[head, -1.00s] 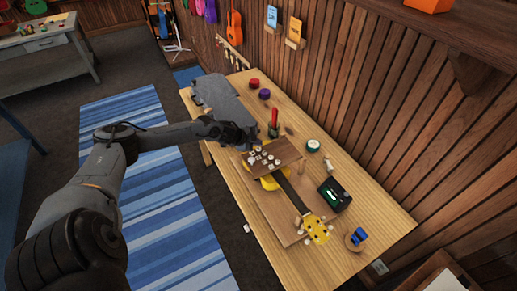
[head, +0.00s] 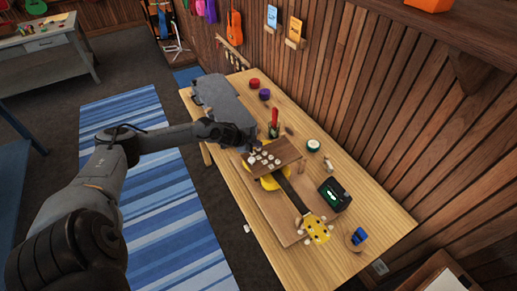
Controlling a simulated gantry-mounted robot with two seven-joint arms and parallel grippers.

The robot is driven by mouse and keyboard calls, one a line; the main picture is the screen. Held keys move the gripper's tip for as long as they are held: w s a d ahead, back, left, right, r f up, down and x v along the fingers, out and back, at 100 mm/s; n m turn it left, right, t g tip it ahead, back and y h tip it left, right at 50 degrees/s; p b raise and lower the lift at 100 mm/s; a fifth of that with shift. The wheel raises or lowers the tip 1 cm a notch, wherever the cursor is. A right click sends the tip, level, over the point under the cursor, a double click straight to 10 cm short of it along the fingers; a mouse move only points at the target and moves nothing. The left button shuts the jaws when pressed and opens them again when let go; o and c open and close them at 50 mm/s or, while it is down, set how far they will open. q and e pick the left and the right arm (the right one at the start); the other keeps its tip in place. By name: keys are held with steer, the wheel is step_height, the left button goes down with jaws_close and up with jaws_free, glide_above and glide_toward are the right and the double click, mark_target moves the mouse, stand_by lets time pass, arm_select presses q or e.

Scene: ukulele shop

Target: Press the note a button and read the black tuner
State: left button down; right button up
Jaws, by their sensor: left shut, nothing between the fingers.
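A brown board with several small white buttons (head: 287,151) lies over the body of a yellow ukulele (head: 318,229) on the wooden bench. The button letters are too small to read. My left gripper (head: 249,149) is at the board's far left edge, over or beside its end button. Its fingers are shut with nothing seen between them, and the arm hides part of that end. I cannot tell whether it touches a button. The black tuner (head: 343,204) stands to the right of the board, its screen lit green; the reading is too small to make out. My right gripper is not in view.
The wooden bench (head: 377,218) also holds a cup with a red-handled tool (head: 274,124), a green-and-white round item (head: 313,146), red (head: 254,84) and purple (head: 264,94) round items, and a blue item (head: 358,237). The bench's right front is mostly clear.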

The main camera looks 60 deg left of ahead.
mark_target(257, 150)
arm_select(q)
steer(key=shift+f, duration=0.55)
stand_by(0.5)
stand_by(0.4)
steer(key=shift+r+p, duration=0.75)
steer(key=shift+r, duration=0.25)
steer(key=shift+r+p, duration=0.55)
steer(key=shift+p, duration=0.1)
step_height(257, 150, up, 4)
steer(key=p, duration=0.4)
steer(key=shift+f, duration=0.1)
